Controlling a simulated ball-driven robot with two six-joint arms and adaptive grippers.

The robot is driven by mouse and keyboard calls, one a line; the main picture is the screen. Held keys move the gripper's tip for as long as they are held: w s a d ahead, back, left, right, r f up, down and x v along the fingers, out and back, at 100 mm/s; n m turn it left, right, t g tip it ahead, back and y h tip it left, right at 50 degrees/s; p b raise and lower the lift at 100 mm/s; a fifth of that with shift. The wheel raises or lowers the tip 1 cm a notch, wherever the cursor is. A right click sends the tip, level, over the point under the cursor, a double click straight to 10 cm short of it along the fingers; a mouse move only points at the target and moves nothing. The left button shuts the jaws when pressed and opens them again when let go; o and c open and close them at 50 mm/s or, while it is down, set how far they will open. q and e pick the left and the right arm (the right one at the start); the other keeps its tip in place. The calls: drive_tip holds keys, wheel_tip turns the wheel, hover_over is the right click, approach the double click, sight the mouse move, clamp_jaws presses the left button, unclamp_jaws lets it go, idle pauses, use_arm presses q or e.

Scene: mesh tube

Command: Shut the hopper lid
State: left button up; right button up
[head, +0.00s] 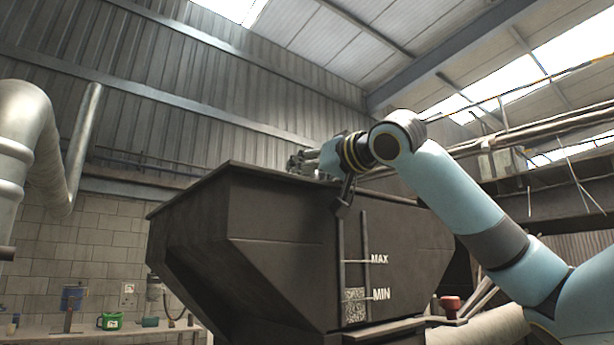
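The dark hopper (270,240) fills the middle of the head view, with MAX and MIN marks beside a sight strip on its front. Its top edge (245,167) shows as a thin dark line seen from below. I cannot tell whether that line is the lid or only the rim, and the hopper's opening is hidden. My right arm comes in from the right and reaches over the hopper's front edge. My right gripper (303,163) is at the top edge, partly hidden by its wrist; its fingers are too small to read. My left gripper is out of view.
Speckled grey material shows low in the sight strip (356,306), near MIN. A silver pipe (75,150) hangs at the left. A bench (95,333) with a green container (110,321) stands at the lower left. A red knob (451,303) sits right of the hopper.

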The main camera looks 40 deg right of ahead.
drive_tip(key=shift+a+r, duration=0.1)
drive_tip(key=shift+a, duration=0.2)
drive_tip(key=shift+d+r, duration=0.25)
drive_tip(key=shift+r, duration=0.05)
drive_tip(key=r, duration=0.9)
drive_tip(key=shift+a+r, duration=0.2)
drive_tip(key=shift+a, duration=0.1)
drive_tip(key=shift+f, duration=0.1)
